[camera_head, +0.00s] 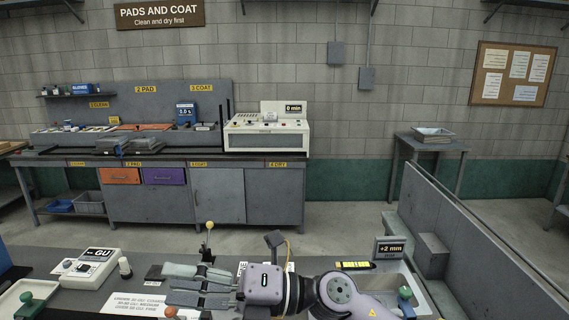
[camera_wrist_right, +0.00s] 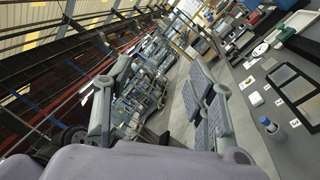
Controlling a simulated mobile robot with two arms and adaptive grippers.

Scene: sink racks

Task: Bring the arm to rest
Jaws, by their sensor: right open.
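My right arm (camera_head: 340,295) comes in from the lower right and reaches left, low over the near counter. Its right gripper (camera_head: 182,285) points left with its fingers spread apart. In the right wrist view the gripper (camera_wrist_right: 158,85) shows two grey ribbed fingers with a wide gap and nothing held between them. The arm hides part of the counter and of the sink (camera_head: 420,297). My left gripper is not in view.
A "+2 mm" display (camera_head: 389,248) stands by the sink. A workbench (camera_head: 220,195) lies across the open floor.

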